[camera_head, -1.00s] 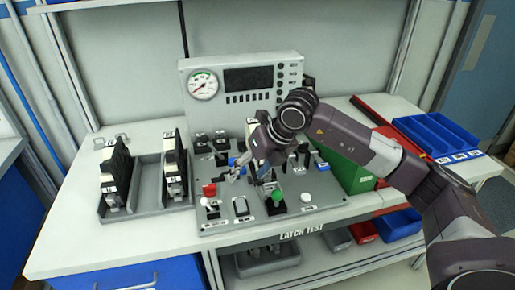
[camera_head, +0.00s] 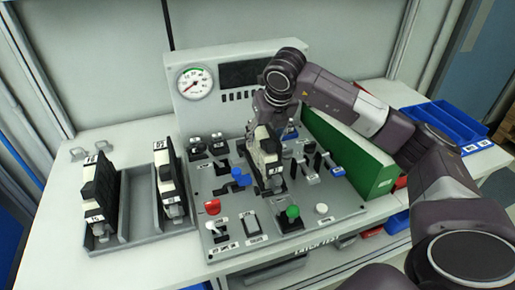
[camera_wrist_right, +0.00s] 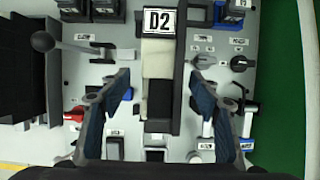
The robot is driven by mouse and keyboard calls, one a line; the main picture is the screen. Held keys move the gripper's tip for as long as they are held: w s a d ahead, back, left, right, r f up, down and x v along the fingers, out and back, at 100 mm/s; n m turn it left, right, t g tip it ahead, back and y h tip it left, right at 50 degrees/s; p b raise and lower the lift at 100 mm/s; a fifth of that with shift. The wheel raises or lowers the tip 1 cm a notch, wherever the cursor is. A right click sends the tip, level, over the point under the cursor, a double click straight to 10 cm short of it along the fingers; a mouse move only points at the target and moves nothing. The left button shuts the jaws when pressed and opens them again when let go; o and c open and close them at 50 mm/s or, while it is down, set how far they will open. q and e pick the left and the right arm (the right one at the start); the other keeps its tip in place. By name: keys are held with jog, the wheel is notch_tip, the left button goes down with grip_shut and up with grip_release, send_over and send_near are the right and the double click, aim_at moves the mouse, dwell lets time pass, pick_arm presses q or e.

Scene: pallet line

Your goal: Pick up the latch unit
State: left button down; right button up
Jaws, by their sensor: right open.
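A latch unit labelled D2 (camera_wrist_right: 158,65), with black and white parts, sits on the grey test panel. It also shows upright in the head view (camera_head: 268,152), partly covered at the top by my right gripper (camera_head: 264,118). In the right wrist view my right gripper (camera_wrist_right: 160,88) is open, with one blue-padded finger on each side of the unit and visible gaps between them. Two similar black and white units (camera_head: 98,195) (camera_head: 172,182) stand in a grey rack at the left. My left gripper is not in view.
The grey panel (camera_head: 228,203) carries a red knob, a green knob, levers and switches close around the unit. A gauge box (camera_head: 195,110) stands behind it. A green box (camera_head: 345,155) is close on the right, with blue bins (camera_head: 455,130) beyond.

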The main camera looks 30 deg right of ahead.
jog(key=shift+f, duration=0.5)
jog(key=shift+w+d+f+p, duration=0.15)
jog(key=shift+f+p, duration=0.5)
jog(key=p+x, duration=0.1)
jog(key=x, duration=0.3)
jog(key=shift+w+r, duration=0.1)
jog(key=shift+w, duration=0.1)
jog(key=c, duration=1.6)
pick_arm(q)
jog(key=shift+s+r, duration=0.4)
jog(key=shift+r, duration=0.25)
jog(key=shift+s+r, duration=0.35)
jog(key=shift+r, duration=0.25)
pick_arm(e)
jog(key=shift+o, duration=0.2)
jog(key=shift+w, duration=0.1)
